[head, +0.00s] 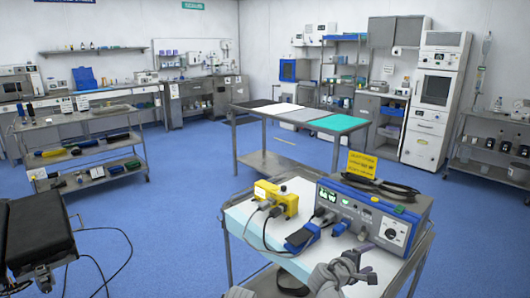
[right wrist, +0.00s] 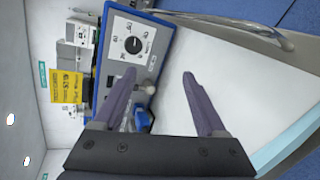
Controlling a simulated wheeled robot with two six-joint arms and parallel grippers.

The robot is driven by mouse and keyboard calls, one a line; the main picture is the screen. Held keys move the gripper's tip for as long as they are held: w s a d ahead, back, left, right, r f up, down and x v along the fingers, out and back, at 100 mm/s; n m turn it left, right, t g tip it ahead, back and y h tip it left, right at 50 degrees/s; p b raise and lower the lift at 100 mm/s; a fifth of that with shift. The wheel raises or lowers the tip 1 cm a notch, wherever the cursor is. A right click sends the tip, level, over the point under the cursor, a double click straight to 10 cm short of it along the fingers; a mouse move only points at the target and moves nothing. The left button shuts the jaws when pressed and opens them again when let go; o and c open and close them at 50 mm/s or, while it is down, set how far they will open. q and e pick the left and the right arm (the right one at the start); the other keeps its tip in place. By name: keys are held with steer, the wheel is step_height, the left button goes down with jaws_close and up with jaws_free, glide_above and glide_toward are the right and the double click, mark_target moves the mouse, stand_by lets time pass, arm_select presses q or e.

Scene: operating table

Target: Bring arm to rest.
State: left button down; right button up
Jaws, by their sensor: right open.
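My right gripper (head: 362,263) is low in the head view, in front of the blue and grey electrosurgical-type unit (head: 372,215) and above the cart top. In the right wrist view its two fingers (right wrist: 159,78) stand apart, with nothing held between them. The unit's dial panel (right wrist: 133,45) shows beyond the left finger there, and the white cart top (right wrist: 225,80) lies beyond the right finger. I cannot tell the exact gap between the fingers and the unit. My left gripper is not in view.
The cart (head: 240,215) also carries a yellow device (head: 277,197), a blue pedal (head: 302,238) and cables. A yellow sign (head: 361,164) stands behind the unit. A long table (head: 290,115) is further back. A black padded surface (head: 35,232) is at left.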

arm_select(q)
step_height(320, 180, up, 17)
steer(key=p, duration=1.4)
arm_select(e)
steer(key=s+a+r+m+g+y, duration=0.1)
steer(key=s+a+m+g+y, duration=0.2)
steer(key=s+a, duration=0.6)
steer(key=s+a+r+m+g+y, duration=0.1)
steer(key=s+a+m+g+y, duration=0.2)
steer(key=a, duration=1.4)
steer(key=s+g+y, duration=0.2)
steer(key=s+y, duration=0.2)
steer(key=s, duration=0.2)
steer(key=shift+s+a+g, duration=0.3)
steer(key=shift+s, duration=0.05)
arm_select(q)
steer(key=shift+r, duration=0.1)
